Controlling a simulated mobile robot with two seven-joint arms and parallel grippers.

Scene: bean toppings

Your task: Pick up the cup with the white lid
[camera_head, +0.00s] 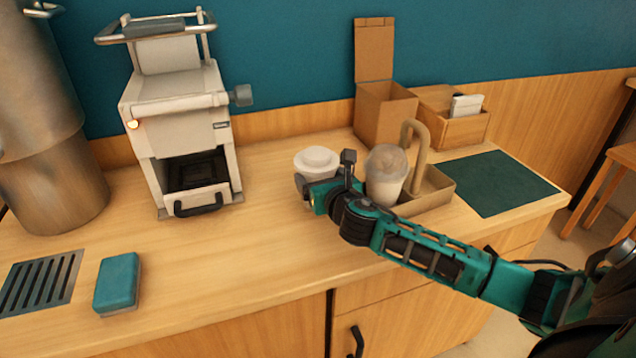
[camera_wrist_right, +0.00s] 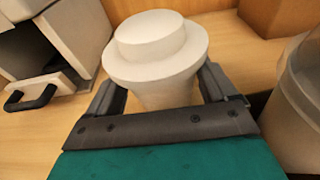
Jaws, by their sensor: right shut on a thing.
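The cup with the white lid (camera_head: 316,160) stands on the wooden counter in the middle of the head view, its lower part hidden behind my right gripper (camera_head: 312,192). In the right wrist view the white-lidded cup (camera_wrist_right: 155,50) sits between the two fingers of my right gripper (camera_wrist_right: 165,95). The fingers are shut on its body, below the wide lid rim. It looks upright. I cannot tell whether its base touches the counter. My left gripper is in neither view.
A white machine (camera_head: 178,115) stands to the left. A blue-green sponge (camera_head: 117,284) lies at the front left. The front middle counter is clear.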

